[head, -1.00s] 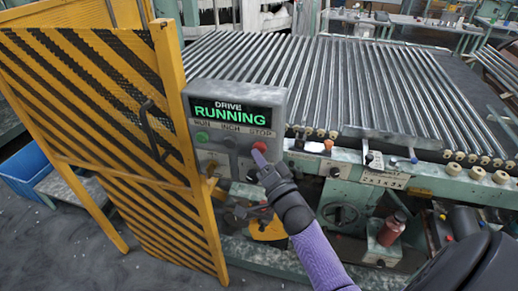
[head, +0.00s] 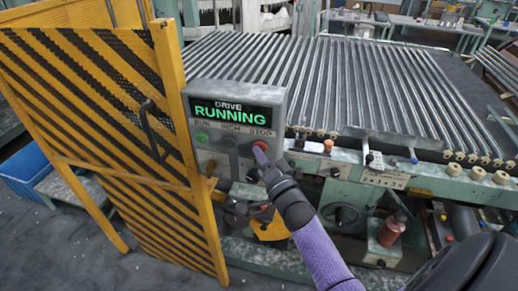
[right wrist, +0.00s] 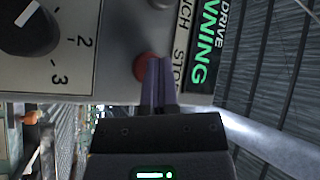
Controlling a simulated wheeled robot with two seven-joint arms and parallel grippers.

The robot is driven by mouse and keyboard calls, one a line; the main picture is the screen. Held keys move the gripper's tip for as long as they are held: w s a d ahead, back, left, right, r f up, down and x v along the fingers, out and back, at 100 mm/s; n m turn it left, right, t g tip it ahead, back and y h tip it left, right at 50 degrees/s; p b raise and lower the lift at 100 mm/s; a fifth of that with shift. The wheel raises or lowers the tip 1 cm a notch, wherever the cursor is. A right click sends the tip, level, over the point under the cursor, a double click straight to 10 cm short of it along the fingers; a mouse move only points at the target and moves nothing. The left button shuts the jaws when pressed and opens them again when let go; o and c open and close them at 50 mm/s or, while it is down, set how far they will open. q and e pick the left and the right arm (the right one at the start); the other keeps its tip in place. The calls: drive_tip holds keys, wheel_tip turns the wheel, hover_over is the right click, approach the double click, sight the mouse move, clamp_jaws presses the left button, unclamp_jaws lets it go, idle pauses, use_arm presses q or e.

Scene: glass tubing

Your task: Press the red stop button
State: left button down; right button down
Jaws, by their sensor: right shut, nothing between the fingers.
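My left gripper is not in view.
A green button (head: 202,138) and a dark middle button sit left on the same box. A yellow-black striped guard (head: 95,110) stands close on the left. A bed of glass tubes on rollers (head: 340,75) lies behind.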

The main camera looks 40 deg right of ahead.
drive_tip(key=shift+a, duration=0.1)
drive_tip(key=shift+s+a+p, duration=0.5)
drive_tip(key=shift+s+a, duration=0.05)
drive_tip(key=s+a+p, duration=0.2)
drive_tip(key=s+a, duration=0.1)
drive_tip(key=shift+s+a, duration=0.15)
drive_tip(key=shift+a, duration=0.25)
idle(0.6)
